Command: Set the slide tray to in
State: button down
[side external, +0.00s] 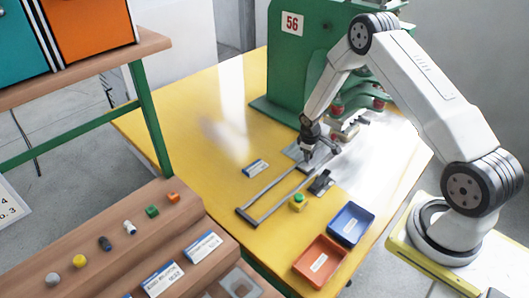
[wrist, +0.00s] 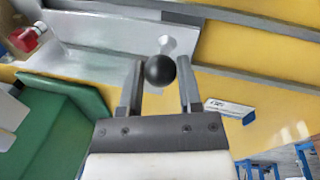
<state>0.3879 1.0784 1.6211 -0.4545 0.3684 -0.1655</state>
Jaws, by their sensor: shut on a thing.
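The slide tray is a grey metal plate; in the wrist view (wrist: 95,62) it lies to the upper left, with a black ball knob (wrist: 160,71) on a pale stem at its edge. My gripper (wrist: 160,72) has its two fingers on either side of this knob, shut on it. In the side view my gripper (side external: 310,155) points down at the far end of the grey rails (side external: 262,214), by the green machine. The tray plate (side external: 294,153) shows partly beside the gripper there; the knob is hidden by the fingers. The near part between the rails is empty.
The green machine (side external: 285,80) marked 56 stands behind the rails. A blue-and-white label (side external: 256,168) lies left of them. A green button (side external: 298,202), a blue bin (side external: 352,223) and an orange bin (side external: 320,260) are at the right front. The yellow table's left side is clear.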

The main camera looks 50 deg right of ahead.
dwell(0.7)
jog(key=shift+d, duration=2.25)
jog(key=shift+c, duration=1.4)
grip_release()
jog(key=shift+a+r, duration=0.1)
jog(key=shift+r, duration=0.05)
jog(key=shift+r, duration=0.2)
notch_tip(320, 180, up, 7)
jog(key=a, duration=0.1)
jog(key=shift+s+a, duration=0.15)
jog(key=shift+s, duration=0.05)
jog(key=shift+a, duration=0.1)
